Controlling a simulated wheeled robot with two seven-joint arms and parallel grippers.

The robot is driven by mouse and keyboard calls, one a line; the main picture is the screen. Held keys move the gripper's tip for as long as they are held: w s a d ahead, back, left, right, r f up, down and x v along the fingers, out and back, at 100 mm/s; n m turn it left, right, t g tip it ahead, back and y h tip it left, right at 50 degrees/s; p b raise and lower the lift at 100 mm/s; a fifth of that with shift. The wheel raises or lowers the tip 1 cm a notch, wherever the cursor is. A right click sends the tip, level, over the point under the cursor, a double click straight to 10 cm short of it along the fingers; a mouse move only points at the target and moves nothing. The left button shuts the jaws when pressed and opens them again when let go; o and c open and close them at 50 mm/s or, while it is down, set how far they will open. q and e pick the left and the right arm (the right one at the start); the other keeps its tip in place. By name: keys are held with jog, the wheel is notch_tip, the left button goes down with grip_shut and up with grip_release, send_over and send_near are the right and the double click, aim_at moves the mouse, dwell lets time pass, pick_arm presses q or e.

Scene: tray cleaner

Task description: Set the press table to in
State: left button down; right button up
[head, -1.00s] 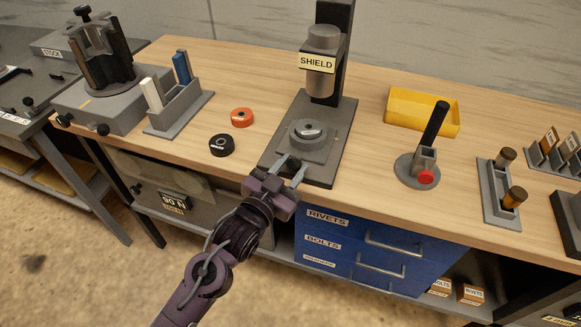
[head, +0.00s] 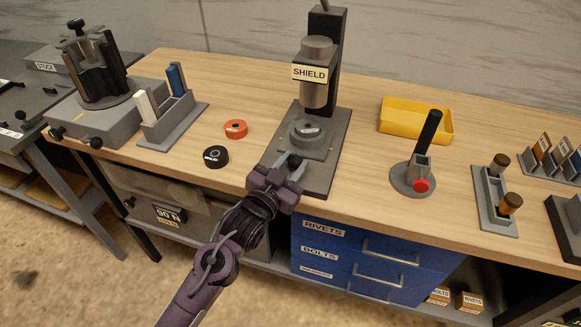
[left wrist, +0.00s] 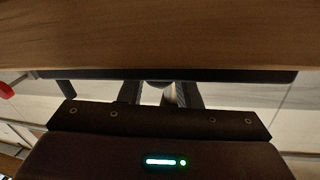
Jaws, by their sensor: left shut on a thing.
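The press (head: 338,70) stands at the middle of the bench, with a grey ram labelled SHIELD above its base. Its press table (head: 322,152) is a grey block on the base, carrying a round grey disc (head: 308,129), and sits roughly under the ram. My left gripper (head: 290,166) is at the near side of the press table, shut on a small part there that its fingers mostly hide. In the left wrist view, the fingers (left wrist: 166,95) flank a small pale piece below a dark edge. My right gripper is not in view.
An orange ring (head: 235,128) and a black ring (head: 215,156) lie left of the press. A lever with a red button (head: 421,186) and a yellow tray (head: 415,130) stand to the right. Blue drawers (head: 340,250) are under the bench edge.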

pick_arm(q)
jog(key=c, duration=1.1)
grip_release()
jog(key=shift+o, duration=0.2)
jog(key=shift+s+a+f, duration=0.1)
jog(key=shift+s+a, duration=0.15)
jog(key=shift+s, duration=0.15)
jog(key=b+v, duration=0.1)
jog(key=v, duration=0.5)
jog(key=shift+s+a, duration=0.2)
jog(key=shift+s, duration=0.2)
